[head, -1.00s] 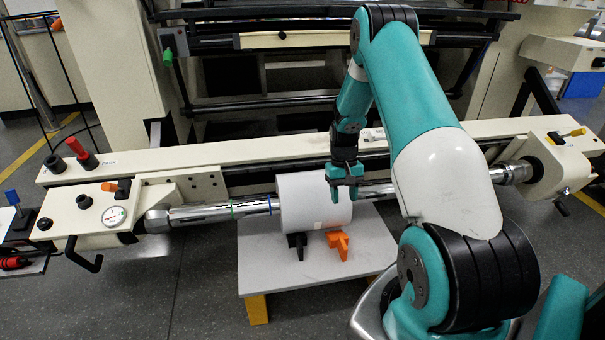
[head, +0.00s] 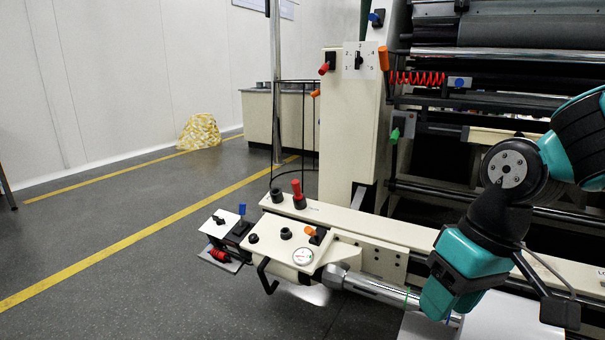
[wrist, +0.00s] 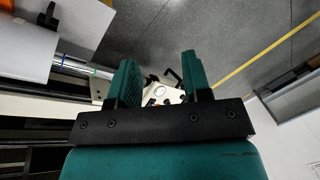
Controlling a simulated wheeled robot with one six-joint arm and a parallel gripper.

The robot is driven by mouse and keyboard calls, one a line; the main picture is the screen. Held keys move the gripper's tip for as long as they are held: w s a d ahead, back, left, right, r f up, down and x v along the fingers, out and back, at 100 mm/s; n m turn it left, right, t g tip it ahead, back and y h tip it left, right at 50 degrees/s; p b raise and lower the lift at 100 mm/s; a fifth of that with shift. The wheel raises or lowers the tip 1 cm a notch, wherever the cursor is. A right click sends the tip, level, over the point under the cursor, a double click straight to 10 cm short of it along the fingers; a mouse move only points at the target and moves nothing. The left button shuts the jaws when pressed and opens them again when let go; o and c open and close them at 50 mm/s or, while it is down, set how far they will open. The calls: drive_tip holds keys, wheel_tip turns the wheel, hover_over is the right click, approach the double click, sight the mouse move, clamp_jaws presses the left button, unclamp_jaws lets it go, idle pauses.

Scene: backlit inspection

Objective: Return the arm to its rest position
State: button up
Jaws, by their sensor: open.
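My gripper (wrist: 160,72) is open in the wrist view. Its two teal fingers stand apart with nothing between them. Beyond the gap are the pressure gauge (wrist: 159,91) and the left end of the machine's front beam, apart from the fingers. In the head view my teal and black arm (head: 478,255) is bent at the right side, in front of the beam. Its lower end is over the chrome shaft, and the fingers are hard to make out there.
The cream front beam (head: 385,226) and chrome shaft (head: 372,286) run under my arm. The white roll (wrist: 25,40) is at upper left in the wrist view. The control end carries a red knob (head: 297,189). The grey floor (head: 150,262) at left is clear; a yellow bag (head: 199,132) lies near the wall.

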drive_tip(key=s+a+r+n+y, duration=0.1)
drive_tip(key=s+a+n, duration=0.1)
drive_tip(key=s, duration=0.3)
drive_tip(key=s+a+r+n, duration=0.1)
drive_tip(key=s+a+r, duration=0.15)
drive_tip(key=s, duration=0.25)
wheel_tip(320, 180, up, 37)
drive_tip(key=p, duration=3.8)
drive_tip(key=shift+w+a, duration=0.2)
drive_tip(key=shift+a, duration=0.05)
drive_tip(key=shift+d, duration=0.15)
